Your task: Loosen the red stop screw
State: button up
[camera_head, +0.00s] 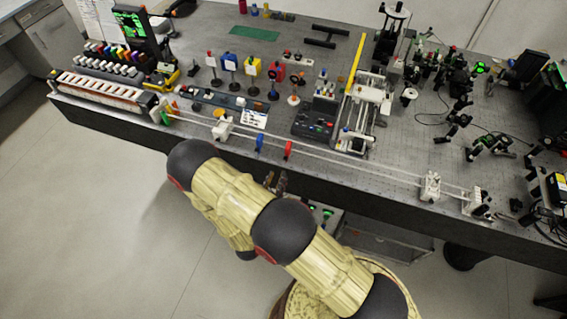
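A red stop (288,150) stands upright on the long pale rails (350,168) along the bench's front edge. I take it to be the stop with the red screw; the screw itself is too small to make out. A blue stop (259,142) stands to its left on the same rails. My gripper (279,183) shows only as small dark parts just beyond my arm, below and slightly left of the red stop in the picture. It appears apart from the stop. My arm hides most of it, so its opening cannot be seen.
A white carriage (222,129) and a green piece (165,117) sit farther left on the rails. White mounts (430,186) stand at the right. A dark control box (314,125) and a white frame (369,98) lie behind. Open floor (110,230) is at front left.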

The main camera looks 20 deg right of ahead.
aim_at(286, 157)
jog(key=shift+x, duration=3.85)
jog(key=c, duration=0.3)
grip_shut()
